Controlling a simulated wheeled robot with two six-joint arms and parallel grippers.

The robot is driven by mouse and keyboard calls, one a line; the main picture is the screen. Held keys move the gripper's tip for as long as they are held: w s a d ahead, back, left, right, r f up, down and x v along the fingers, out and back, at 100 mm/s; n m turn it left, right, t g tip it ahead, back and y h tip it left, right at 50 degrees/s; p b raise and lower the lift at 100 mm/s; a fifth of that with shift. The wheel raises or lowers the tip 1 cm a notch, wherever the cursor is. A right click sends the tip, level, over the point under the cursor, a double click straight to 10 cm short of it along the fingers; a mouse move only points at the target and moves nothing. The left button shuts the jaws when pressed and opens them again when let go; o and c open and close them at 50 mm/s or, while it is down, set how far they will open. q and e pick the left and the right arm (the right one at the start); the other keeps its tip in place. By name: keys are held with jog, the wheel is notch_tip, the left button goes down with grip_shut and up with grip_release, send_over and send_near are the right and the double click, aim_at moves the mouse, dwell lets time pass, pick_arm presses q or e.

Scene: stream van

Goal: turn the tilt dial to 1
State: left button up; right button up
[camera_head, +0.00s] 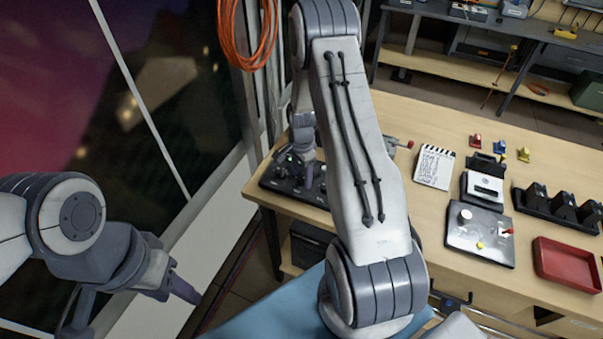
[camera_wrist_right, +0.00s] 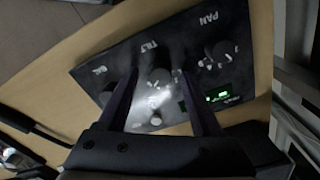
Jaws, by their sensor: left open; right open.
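The black control panel (camera_wrist_right: 108,65) fills the right wrist view, tilted in the picture. The tilt dial (camera_wrist_right: 158,79), a dark round knob under the word TILT, lies between the two fingers of my right gripper (camera_wrist_right: 157,76). The fingers are open, one on each side of the dial; I cannot tell whether they touch it. The dial's setting is not readable. In the head view my right gripper (camera_head: 304,158) points down over the panel (camera_head: 277,184), partly hiding it. My left gripper (camera_head: 186,290) is open at the lower left, away from the table.
A pan dial (camera_wrist_right: 222,52) and a lit green display (camera_wrist_right: 221,95) sit beside the tilt dial. A window is on the left.

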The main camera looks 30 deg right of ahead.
jog(key=shift+f, duration=0.35)
grip_shut()
